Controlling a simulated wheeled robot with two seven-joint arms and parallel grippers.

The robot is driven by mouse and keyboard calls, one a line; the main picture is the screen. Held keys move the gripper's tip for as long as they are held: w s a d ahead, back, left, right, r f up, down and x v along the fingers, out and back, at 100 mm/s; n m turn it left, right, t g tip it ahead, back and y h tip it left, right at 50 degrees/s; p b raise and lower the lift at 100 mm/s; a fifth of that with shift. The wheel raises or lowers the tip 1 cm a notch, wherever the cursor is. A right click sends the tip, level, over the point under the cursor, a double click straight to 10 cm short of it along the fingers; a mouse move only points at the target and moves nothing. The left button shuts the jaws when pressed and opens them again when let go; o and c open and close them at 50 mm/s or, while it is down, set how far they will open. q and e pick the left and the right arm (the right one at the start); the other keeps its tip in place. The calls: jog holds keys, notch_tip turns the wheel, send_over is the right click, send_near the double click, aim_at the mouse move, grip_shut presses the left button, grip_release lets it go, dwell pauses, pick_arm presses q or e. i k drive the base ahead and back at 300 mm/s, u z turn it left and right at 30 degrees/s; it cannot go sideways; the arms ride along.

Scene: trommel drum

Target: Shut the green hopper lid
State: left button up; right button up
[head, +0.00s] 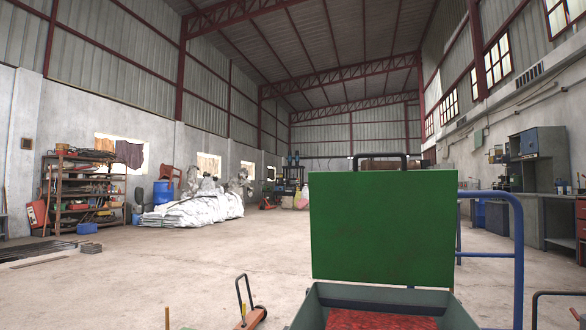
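The green hopper lid (383,226) stands upright and open at the right of centre in the head view. A dark bar handle (380,158) sits along its top edge. Below it is the grey-green hopper (454,311), its rim cut off by the bottom of the picture. A red surface (380,320) shows inside the hopper opening. Neither of my grippers shows in this view.
A blue tubular rail (518,255) stands right of the hopper. A small orange piece with a black handle (250,317) is at the lower left of it. White sacks (197,210) and a shelf rack (85,190) stand far left. The concrete floor between is largely clear.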

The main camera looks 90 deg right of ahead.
aim_at(398, 227)
jog(key=u, duration=1)
jog(key=i, duration=0.7)
jog(key=z, duration=4.55)
jog(key=i, duration=0.5)
jog(key=z, duration=0.15)
jog(key=k, duration=0.35)
jog(key=z, duration=0.8)
jog(key=i, duration=0.25)
jog(key=u, duration=0.6)
